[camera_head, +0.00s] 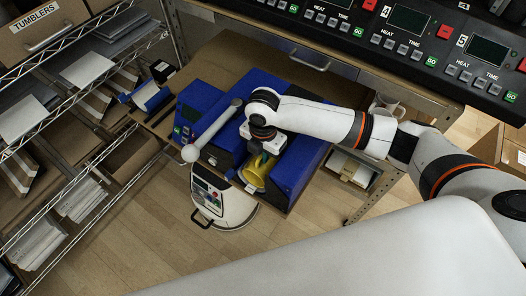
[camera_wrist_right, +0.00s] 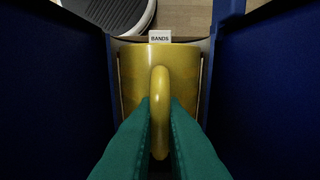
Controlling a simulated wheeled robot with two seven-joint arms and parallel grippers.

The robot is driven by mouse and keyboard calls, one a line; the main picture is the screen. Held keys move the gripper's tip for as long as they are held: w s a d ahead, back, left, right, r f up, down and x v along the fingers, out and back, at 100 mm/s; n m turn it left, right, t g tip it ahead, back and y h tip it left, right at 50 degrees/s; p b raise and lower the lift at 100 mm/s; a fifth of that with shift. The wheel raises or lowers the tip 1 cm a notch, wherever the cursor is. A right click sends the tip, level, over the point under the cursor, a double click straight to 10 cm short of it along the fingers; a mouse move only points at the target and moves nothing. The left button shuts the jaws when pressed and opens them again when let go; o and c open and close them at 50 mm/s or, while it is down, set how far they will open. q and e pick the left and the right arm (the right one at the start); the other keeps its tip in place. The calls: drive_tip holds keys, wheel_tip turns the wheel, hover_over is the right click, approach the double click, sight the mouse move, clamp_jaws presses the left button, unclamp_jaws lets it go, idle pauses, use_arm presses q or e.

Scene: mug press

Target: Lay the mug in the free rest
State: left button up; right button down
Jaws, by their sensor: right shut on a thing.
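A yellow mug (camera_head: 253,178) is at the front of the blue mug press (camera_head: 287,178). In the right wrist view, the mug (camera_wrist_right: 135,75) lies on its side between two dark blue walls (camera_wrist_right: 55,90), with narrow tan strips along its sides. Its handle (camera_wrist_right: 160,85) points up towards the camera. My right gripper (camera_head: 262,152) is above the mug, and its teal fingers (camera_wrist_right: 160,125) are shut on the handle. Whether the mug touches the rest beneath it is hidden. My left gripper is not in view.
A lever with a pale ball (camera_head: 190,153) sticks out left of the press. A white round-based machine (camera_head: 222,205) is on the floor in front. A BANDS label (camera_wrist_right: 160,37) is beyond the mug. Wire shelves (camera_head: 90,120) stand left; a control panel (camera_head: 400,40) is at upper right.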

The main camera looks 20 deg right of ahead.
drive_tip(key=shift+a+r, duration=0.1)
drive_tip(key=shift+s+a+p, duration=0.25)
drive_tip(key=shift+a+p, duration=0.05)
drive_tip(key=shift+p, duration=0.15)
drive_tip(key=s+a+p, duration=0.6)
drive_tip(key=s+a, duration=0.1)
drive_tip(key=a, duration=0.3)
drive_tip(key=shift+s, duration=0.4)
idle(1.5)
drive_tip(key=shift+r, duration=0.15)
drive_tip(key=shift+r+p, duration=2.4)
drive_tip(key=shift+p, duration=0.3)
drive_tip(key=shift+d, duration=0.1)
